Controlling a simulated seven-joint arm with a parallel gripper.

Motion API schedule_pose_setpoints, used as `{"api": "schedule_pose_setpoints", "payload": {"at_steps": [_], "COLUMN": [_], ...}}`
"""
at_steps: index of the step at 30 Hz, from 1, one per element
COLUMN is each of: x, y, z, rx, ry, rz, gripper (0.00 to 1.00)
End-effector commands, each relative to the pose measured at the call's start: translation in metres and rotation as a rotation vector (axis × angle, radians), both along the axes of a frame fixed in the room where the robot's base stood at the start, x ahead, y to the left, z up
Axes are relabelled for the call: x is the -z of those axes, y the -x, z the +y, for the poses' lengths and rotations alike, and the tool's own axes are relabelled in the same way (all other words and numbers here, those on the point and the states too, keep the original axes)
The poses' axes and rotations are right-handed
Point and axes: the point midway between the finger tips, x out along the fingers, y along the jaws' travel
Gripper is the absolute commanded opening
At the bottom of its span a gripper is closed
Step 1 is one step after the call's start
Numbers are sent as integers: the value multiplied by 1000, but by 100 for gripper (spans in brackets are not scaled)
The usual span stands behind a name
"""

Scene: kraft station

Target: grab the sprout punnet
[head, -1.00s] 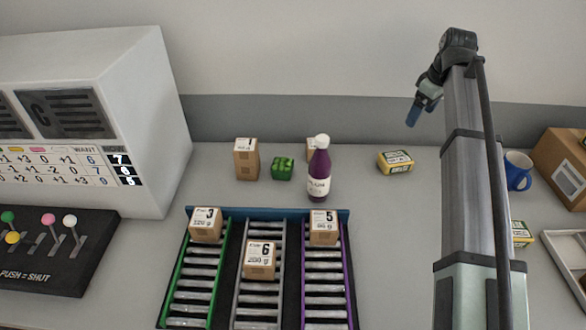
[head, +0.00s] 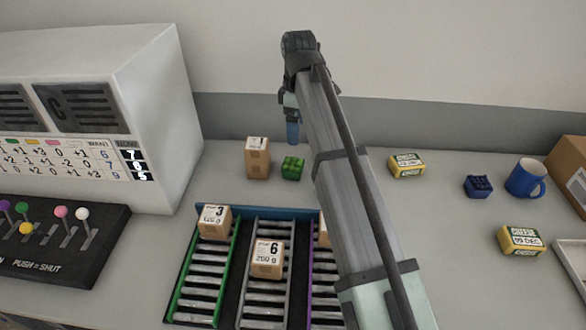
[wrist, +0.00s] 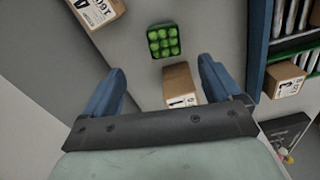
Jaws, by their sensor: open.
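The sprout punnet (head: 292,168) is a small green pack of round sprouts on the grey counter, behind the roller lanes. In the wrist view, the sprout punnet (wrist: 163,41) lies ahead of the fingertips, roughly centred between them. My gripper (head: 292,140) hangs with its blue fingers above and behind the punnet in the head view. In the wrist view, my gripper (wrist: 162,68) has its fingers wide apart and holds nothing. It is apart from the punnet.
A carton (head: 257,158) stands close left of the punnet. In the wrist view, a carton (wrist: 180,84) shows between the fingers, below the punnet. Cartons sit on the roller lanes (head: 210,265). A yellow pack (head: 406,165), blue punnet (head: 478,186) and mug (head: 525,178) are rightward.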

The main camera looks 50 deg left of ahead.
Motion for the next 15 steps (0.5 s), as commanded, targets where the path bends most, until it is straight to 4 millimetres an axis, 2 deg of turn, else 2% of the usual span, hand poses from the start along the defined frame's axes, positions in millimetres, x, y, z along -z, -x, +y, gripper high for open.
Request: {"api": "schedule_pose_setpoints", "payload": {"at_steps": [5,15], "x": [16,71], "y": [5,4], "z": [1,1], "rx": [-8,-7], "ry": [4,3], "rz": [0,1], "gripper": [92,92]}}
